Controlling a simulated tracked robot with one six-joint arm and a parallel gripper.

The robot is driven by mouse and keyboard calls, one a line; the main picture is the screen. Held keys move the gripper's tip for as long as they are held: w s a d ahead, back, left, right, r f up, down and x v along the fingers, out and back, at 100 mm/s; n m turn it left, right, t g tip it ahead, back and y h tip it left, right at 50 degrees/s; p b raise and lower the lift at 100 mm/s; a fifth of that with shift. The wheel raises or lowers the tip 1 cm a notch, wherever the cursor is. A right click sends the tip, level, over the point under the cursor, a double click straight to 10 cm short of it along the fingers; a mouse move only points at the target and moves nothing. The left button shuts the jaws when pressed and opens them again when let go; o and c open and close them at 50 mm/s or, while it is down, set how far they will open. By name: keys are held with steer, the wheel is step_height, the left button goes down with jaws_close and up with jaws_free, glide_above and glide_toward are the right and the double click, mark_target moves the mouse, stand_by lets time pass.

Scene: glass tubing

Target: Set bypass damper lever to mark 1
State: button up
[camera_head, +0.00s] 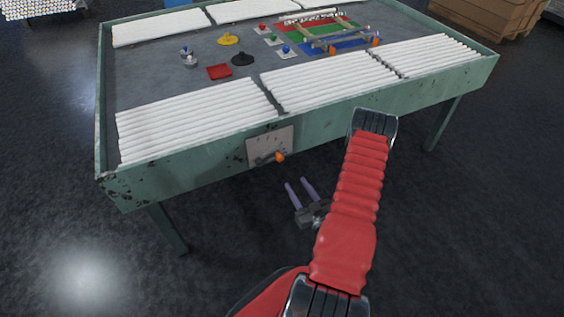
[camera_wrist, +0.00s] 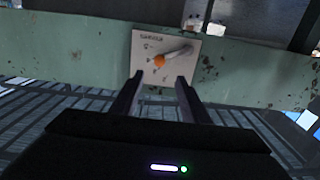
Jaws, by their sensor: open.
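The bypass damper lever (camera_head: 268,158) is on a pale plate (camera_head: 284,138) on the front side of the green table. It has an orange knob (camera_head: 280,157) at its end. In the wrist view the lever (camera_wrist: 178,53) runs from a pivot at the right down-left to the orange knob (camera_wrist: 159,62). Marks stand on the plate (camera_wrist: 143,38) around it, too small to read surely. My gripper (camera_head: 296,184) is open and empty, in front of and below the plate. In the wrist view its fingers (camera_wrist: 160,80) point at the plate, apart from the knob.
The green table (camera_head: 200,175) carries rows of white glass tubes (camera_head: 190,118) along its front and back edges. Small coloured parts and a red, green and blue tray area lie on top. Cardboard boxes (camera_head: 490,15) stand at the back right. The floor before the table is clear.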

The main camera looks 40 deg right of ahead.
steer(key=shift+w, duration=0.1)
steer(key=x, duration=1.3)
steer(key=shift+w+d, duration=0.15)
steer(key=shift+w, duration=0.15)
steer(key=shift+c, duration=0.3)
jaws_close()
steer(key=shift+f, duration=0.1)
